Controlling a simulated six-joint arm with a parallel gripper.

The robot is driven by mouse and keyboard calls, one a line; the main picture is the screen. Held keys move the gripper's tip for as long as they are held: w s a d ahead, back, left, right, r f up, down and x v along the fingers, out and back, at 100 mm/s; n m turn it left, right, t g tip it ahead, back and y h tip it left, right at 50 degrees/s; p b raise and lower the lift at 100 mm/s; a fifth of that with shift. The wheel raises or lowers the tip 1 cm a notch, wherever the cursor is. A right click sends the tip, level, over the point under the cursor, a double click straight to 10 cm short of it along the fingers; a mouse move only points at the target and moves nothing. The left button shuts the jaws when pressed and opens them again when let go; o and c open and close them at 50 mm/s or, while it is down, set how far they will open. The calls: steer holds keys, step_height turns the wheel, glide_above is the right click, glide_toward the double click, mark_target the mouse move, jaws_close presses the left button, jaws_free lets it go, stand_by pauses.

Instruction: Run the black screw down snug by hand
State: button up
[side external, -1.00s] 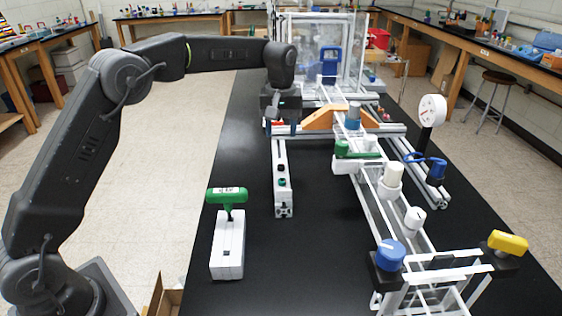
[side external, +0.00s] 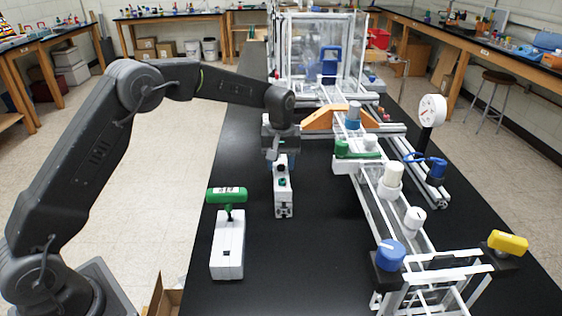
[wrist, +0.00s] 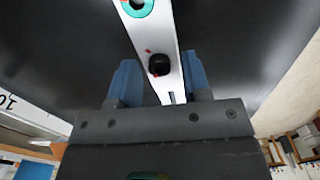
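The black screw (wrist: 159,65) shows as a round dark head on the white extrusion rail (wrist: 155,32) in the wrist view, with small red marks near it. My gripper (wrist: 160,62) is open, one blue finger on each side of the rail and the screw head between or just beyond the fingertips. I see gaps between the fingers and the screw. In the side view my gripper (side external: 274,153) hangs over the far part of the short rail (side external: 283,200). How far the screw stands up from the rail cannot be told.
A teal ring (wrist: 137,8) sits farther along the rail. A green-handled tool (side external: 228,195) stands in a white block (side external: 228,245) to the left. The larger frame with a blue knob (side external: 390,255) and gauge (side external: 431,110) stands right. The black table between is clear.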

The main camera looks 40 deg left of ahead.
jaws_close()
steer(key=shift+m, duration=0.4)
steer(key=m, duration=0.7)
steer(key=shift+m, duration=0.3)
steer(key=m, duration=0.3)
steer(key=shift+r, duration=0.1)
steer(key=shift+m, duration=2.1)
steer(key=shift+r, duration=0.1)
